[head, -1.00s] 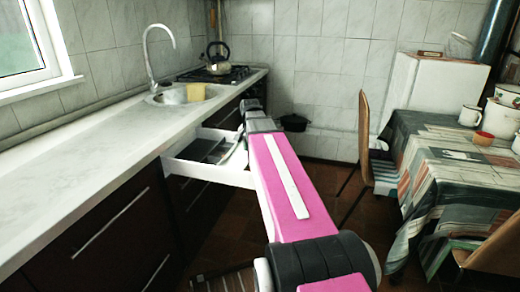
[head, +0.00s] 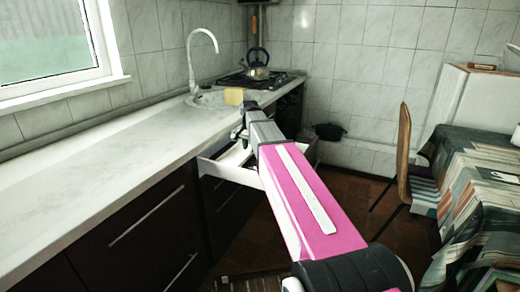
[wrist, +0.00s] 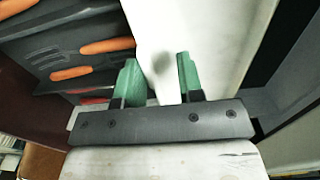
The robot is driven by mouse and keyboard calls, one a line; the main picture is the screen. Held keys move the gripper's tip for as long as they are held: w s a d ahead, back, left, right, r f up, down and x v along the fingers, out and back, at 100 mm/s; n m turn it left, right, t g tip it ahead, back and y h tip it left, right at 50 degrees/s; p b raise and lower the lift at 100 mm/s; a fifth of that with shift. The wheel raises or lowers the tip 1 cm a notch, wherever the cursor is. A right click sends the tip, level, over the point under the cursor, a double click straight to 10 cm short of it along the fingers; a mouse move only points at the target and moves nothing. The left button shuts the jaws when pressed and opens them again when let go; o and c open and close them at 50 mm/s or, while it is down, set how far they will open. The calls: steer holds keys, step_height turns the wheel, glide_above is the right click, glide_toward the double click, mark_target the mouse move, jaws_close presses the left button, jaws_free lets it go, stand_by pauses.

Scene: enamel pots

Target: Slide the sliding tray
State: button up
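The sliding tray, seen as a white pulled-out drawer (head: 231,172), sticks out from the dark cabinet under the counter. My arm hides part of it. In the wrist view, a pale panel (wrist: 182,28) of it runs up behind the fingers, beside a dark grey insert holding orange-handled tools (wrist: 105,47). My gripper (head: 240,133) is at the drawer in the head view. In the wrist view, its green fingers (wrist: 160,80) stand apart in front of the pale panel. A faint shadow falls on the panel between them. I cannot tell whether the fingers touch it.
The counter (head: 95,165) runs along the left, with a sink, faucet (head: 191,60) and a kettle (head: 257,66) on the stove. A chair (head: 403,155) and a cloth-covered table (head: 480,190) stand at the right. Some floor (head: 340,190) between is clear.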

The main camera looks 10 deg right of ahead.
mark_target(241, 152)
steer(key=shift+w+a+r, duration=0.25)
steer(key=shift+w+a, duration=0.15)
steer(key=shift+a, duration=0.1)
steer(key=shift+w+a+r, duration=0.2)
steer(key=shift+w+a, duration=0.15)
steer(key=shift+a, duration=0.1)
step_height(241, 152, up, 9)
steer(key=w+a, duration=0.1)
steer(key=a, duration=0.1)
steer(key=shift+w, duration=0.15)
